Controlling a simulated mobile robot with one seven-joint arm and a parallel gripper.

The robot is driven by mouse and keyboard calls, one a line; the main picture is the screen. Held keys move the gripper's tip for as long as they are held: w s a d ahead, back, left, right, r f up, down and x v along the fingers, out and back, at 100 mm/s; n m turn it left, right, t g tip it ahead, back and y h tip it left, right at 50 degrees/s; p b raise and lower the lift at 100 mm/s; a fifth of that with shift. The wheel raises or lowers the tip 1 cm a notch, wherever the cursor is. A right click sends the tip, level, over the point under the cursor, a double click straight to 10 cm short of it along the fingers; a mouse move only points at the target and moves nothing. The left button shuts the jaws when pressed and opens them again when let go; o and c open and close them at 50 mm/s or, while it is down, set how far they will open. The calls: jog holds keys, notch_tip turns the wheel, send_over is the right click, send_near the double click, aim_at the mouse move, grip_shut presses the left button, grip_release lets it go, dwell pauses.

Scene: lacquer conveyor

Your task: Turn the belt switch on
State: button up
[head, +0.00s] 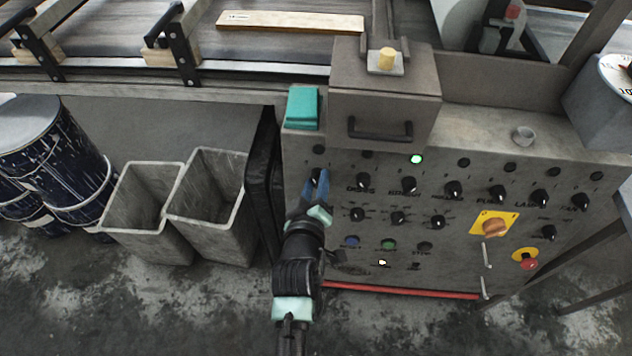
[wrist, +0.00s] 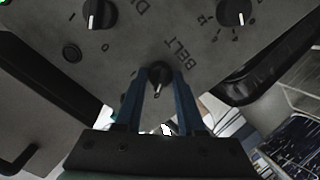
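The belt switch is a black rotary knob (wrist: 160,74) beside the label BELT on the grey panel. A white mark on it points down in the wrist view. My gripper (wrist: 161,82) has its two blue fingers apart, one on each side of this knob. A narrow gap seems to lie between fingers and knob; I cannot tell if either touches. In the head view my gripper (head: 317,174) reaches the upper left of the control panel (head: 440,225), and its fingers largely hide the knob there.
Another black knob (wrist: 100,14) and a dial knob (wrist: 236,11) sit near the fingers in the wrist view. The panel also carries a green light (head: 416,159), a yellow-plated orange switch (head: 495,227) and a red button (head: 528,264). Two grey bins (head: 212,205) stand left of my arm.

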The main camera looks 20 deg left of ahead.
grip_shut()
